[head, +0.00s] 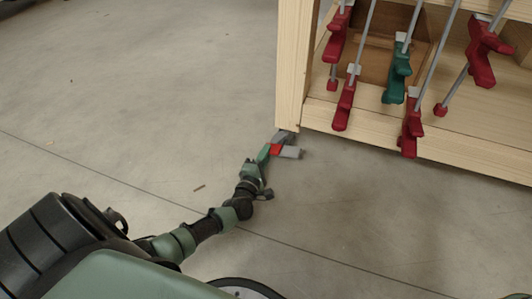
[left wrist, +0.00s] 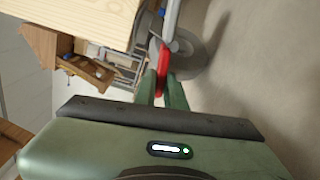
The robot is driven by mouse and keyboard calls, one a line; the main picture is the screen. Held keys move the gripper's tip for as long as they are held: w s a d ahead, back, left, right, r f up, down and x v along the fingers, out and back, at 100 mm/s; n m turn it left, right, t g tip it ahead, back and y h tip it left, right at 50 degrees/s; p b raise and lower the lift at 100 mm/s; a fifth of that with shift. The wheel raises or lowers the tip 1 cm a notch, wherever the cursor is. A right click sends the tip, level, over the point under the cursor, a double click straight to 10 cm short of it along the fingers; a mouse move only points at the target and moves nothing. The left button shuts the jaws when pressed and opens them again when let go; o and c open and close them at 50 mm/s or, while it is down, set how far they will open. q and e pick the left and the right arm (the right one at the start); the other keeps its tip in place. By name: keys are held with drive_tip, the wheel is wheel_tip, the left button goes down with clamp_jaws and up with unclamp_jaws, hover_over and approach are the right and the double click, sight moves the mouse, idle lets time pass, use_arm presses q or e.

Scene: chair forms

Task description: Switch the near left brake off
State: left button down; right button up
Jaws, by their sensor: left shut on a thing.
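The near left brake is a red lever (head: 276,149) at the foot of the wooden bench's near left corner, beside a grey caster. My left gripper (head: 265,155) reaches in low on the floor side and is shut on this lever. In the left wrist view the red lever (left wrist: 163,64) stands between the two green fingers (left wrist: 161,88), in front of the grey caster wheel (left wrist: 192,52). The fingers hide the lever's lower end. Whether the brake is on or off I cannot tell. My right gripper is not in view.
The wooden bench (head: 293,60) stands at the upper right. Several red clamps (head: 411,130) and a green clamp (head: 397,75) hang at its front. The concrete floor (head: 130,90) to the left is clear. More wooden furniture (left wrist: 60,50) shows at the left in the wrist view.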

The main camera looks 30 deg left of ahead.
use_arm(q)
drive_tip(key=r+m+p, duration=0.1)
drive_tip(key=m+p, duration=0.1)
drive_tip(key=shift+r+m, duration=0.15)
drive_tip(key=shift+m, duration=0.15)
drive_tip(key=shift+d+r+m+p, duration=0.2)
drive_tip(key=shift+r+m+p, duration=0.1)
drive_tip(key=shift+m+p, duration=0.8)
drive_tip(key=c, duration=1.5)
unclamp_jaws()
